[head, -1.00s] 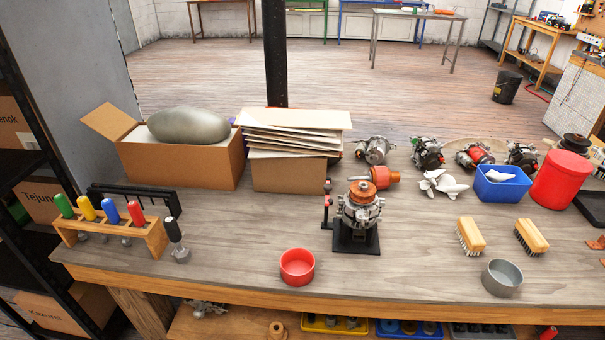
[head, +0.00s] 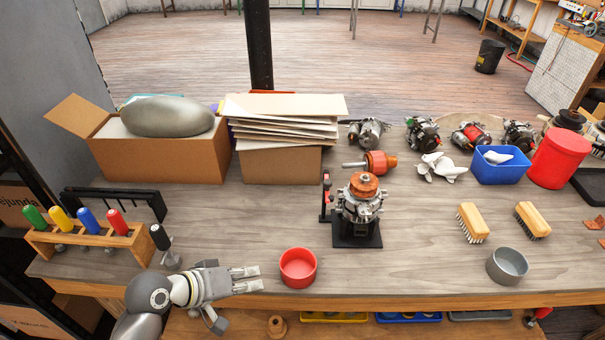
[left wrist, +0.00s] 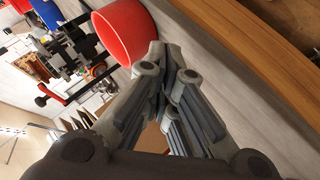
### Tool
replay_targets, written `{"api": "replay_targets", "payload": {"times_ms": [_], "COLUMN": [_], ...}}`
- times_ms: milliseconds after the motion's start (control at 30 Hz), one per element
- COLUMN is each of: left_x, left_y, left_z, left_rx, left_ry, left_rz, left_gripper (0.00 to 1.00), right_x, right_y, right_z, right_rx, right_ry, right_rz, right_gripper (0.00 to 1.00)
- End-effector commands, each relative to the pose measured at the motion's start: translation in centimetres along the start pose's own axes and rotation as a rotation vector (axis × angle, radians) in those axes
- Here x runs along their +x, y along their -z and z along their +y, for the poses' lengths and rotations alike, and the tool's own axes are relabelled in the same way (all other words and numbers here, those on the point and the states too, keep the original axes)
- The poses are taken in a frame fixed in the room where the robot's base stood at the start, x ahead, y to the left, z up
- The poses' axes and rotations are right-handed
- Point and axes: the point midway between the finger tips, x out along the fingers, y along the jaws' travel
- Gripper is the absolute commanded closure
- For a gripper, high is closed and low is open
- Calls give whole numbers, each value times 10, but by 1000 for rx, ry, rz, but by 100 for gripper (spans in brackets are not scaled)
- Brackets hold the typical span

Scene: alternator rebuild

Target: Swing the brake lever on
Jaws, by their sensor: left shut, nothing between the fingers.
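The alternator (head: 361,207), with copper windings on top, sits on a black stand (head: 356,241) at the middle of the bench. A small upright lever with red parts (head: 326,194) stands at the stand's left side; I take it to be the brake lever. My left gripper (head: 257,278) is shut and empty over the bench's front edge. It is left of the red bowl and well apart from the lever. In the left wrist view the closed fingers (left wrist: 168,62) show beside the red bowl. My right gripper is out of view.
The red bowl (head: 298,268) stands between my left gripper and the stand. A grey bowl (head: 507,265) and two brushes (head: 472,223) are at the right. A rack of coloured-handled tools (head: 90,242) stands at the left. Boxes (head: 165,157) line the back left.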

Motion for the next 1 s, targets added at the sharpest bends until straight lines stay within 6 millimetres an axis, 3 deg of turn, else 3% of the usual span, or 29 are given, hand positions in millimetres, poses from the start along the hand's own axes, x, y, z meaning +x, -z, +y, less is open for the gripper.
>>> {"api": "replay_targets", "payload": {"times_ms": [300,500,667,1000], "left_x": [-20,-41,-50,-50], "left_y": [108,153,167,168], "left_z": [62,88,96,97], "left_rx": [-245,-359,-397,-401], "left_ry": [-335,-487,-536,-542], "left_rz": [96,117,121,121], "left_gripper": [100,100,100,100], "right_x": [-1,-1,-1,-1], "right_y": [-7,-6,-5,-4], "right_z": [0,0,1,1], "right_rx": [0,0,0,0], "right_ry": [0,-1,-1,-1], "right_rz": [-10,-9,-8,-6], "right_gripper": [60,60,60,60]}}
